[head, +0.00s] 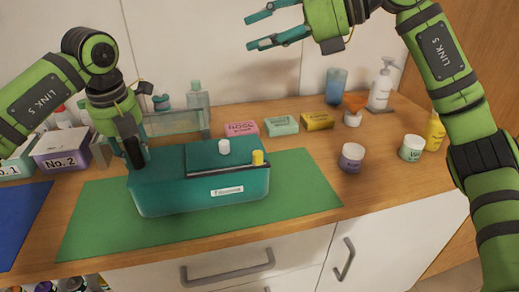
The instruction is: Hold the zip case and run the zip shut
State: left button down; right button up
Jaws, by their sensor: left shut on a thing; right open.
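The teal zip case (205,195) lies on the green mat (300,190) with a white label on its front. A dark zip line runs along the upper front edge. My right gripper (262,28) is open and empty, high above the back of the counter, apart from the case.
Soap boxes, including a yellow one (318,121), stand behind the mat. A blue cup (336,86), a pump bottle (381,85) and jars (351,157) stand to the right. A box marked No. 2 (64,149) and a blue mat (22,220) are at left. The mat's right part is clear.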

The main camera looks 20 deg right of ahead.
jog(key=s+a+f+n+g+h, duration=0.25)
jog(key=s+f+h, duration=0.2)
jog(key=f, duration=0.25)
jog(key=n+h, duration=0.1)
jog(key=h, duration=0.4)
send_near(258, 153)
jog(key=x, duration=0.9)
grip_shut()
